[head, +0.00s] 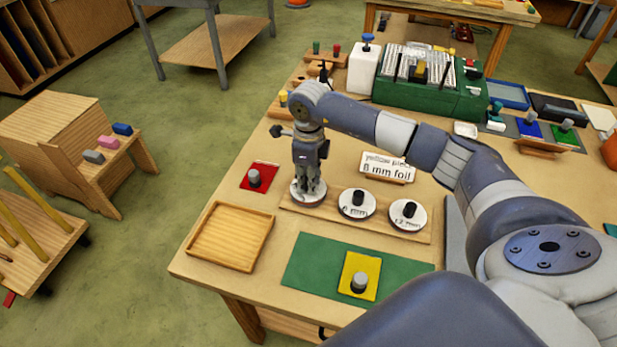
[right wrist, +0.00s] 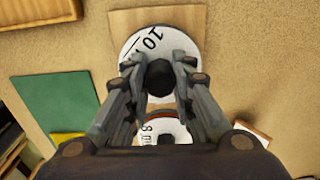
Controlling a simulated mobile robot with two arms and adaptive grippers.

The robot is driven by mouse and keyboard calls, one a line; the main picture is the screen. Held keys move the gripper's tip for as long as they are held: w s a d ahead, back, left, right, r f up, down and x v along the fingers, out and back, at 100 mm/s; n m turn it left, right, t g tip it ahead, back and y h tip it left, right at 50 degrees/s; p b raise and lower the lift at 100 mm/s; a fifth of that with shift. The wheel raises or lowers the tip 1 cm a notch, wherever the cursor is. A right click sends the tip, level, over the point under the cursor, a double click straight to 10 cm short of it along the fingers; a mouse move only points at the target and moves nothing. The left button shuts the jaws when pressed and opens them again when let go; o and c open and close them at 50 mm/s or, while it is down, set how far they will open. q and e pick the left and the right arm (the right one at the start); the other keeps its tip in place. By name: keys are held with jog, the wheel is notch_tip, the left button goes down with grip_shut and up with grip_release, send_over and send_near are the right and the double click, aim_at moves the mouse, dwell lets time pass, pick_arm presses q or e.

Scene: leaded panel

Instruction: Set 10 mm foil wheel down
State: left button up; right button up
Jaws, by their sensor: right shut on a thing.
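The 10 mm foil wheel (head: 311,200) is a white disc with a black knob, at the left end of a wooden board (head: 335,214). Its "10" shows in the right wrist view (right wrist: 146,44). My right gripper (head: 308,184) points down over it, shut on its knob, with a finger on either side in the right wrist view (right wrist: 160,78). I cannot tell whether the disc touches the board. The 8 mm wheel (head: 345,208) and the 12 mm wheel (head: 400,220) stand to its right on the board. My left gripper is not in view.
A sign reading "8 mm foil" (head: 388,168) stands behind the wheels. A red pane (head: 246,182) and an empty wooden tray (head: 230,236) lie to the left. A yellow pane (head: 352,266) lies on the green mat (head: 312,262) in front.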

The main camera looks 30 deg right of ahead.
jog(key=shift+f, duration=0.55)
jog(key=o, duration=1)
jog(key=shift+f, duration=0.1)
jog(key=shift+r, duration=0.3)
notch_tip(320, 180, up, 10)
jog(key=b, duration=0.4)
jog(key=shift+r, duration=0.85)
